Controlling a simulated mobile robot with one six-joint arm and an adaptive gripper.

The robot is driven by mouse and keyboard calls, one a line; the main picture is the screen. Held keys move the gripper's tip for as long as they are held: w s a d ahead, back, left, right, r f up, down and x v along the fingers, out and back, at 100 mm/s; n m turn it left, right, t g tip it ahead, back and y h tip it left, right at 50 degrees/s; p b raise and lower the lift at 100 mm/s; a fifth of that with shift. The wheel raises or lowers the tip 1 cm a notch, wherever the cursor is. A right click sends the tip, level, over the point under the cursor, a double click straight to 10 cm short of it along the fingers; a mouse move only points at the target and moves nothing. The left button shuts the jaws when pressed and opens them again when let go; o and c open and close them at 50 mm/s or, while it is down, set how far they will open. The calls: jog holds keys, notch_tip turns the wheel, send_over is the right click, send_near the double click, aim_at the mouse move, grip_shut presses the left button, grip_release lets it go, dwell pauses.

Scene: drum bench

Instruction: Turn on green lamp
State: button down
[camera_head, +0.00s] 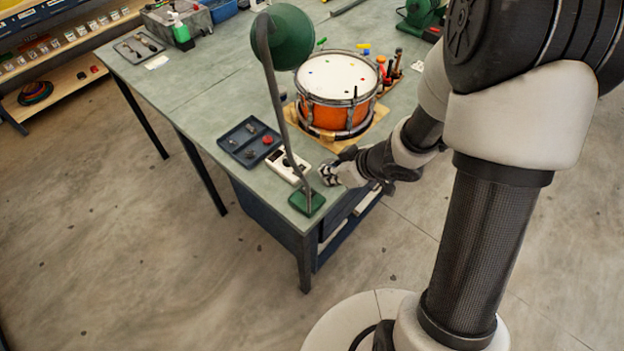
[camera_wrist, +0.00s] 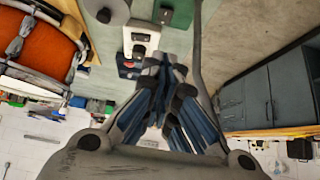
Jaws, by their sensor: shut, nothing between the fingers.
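The green lamp has a round green shade (camera_head: 285,37) over the bench, a thin grey stem (camera_head: 277,100) and a square green base (camera_head: 307,203) at the bench's near corner. I cannot tell from the shade whether it is lit.
A white box with a dark knob (camera_head: 288,166) lies left of the stem, close to my gripper. Behind it are a dark blue tray (camera_head: 229,143) with small parts and an orange drum (camera_head: 337,92). The bench (camera_head: 190,95) has free room at left.

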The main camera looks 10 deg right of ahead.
jog(key=b, duration=0.6)
send_over(303, 188)
jog(key=s+d, duration=0.2)
notch_tip(303, 188, down, 9)
jog(key=shift+s+r, duration=0.15)
jog(key=shift+s+d+f+b, duration=0.1)
jog(key=shift+f+b, duration=0.3)
jog(key=shift+f, duration=0.15)
jog(key=shift+s+d+f+b, duration=0.1)
jog(key=shift+f+b, duration=0.3)
jog(key=shift+f, duration=0.65)
jog(key=shift+s, duration=0.15)
jog(key=shift+s+d+f, duration=0.1)
jog(key=shift+d+f, duration=0.2)
jog(key=shift+f, duration=0.2)
jog(key=shift+a+r, duration=0.1)
jog(key=shift+a, duration=0.05)
jog(key=shift+w+a+r+p, duration=0.2)
jog(key=shift+w+a+p, duration=0.25)
jog(key=shift+p, duration=0.25)
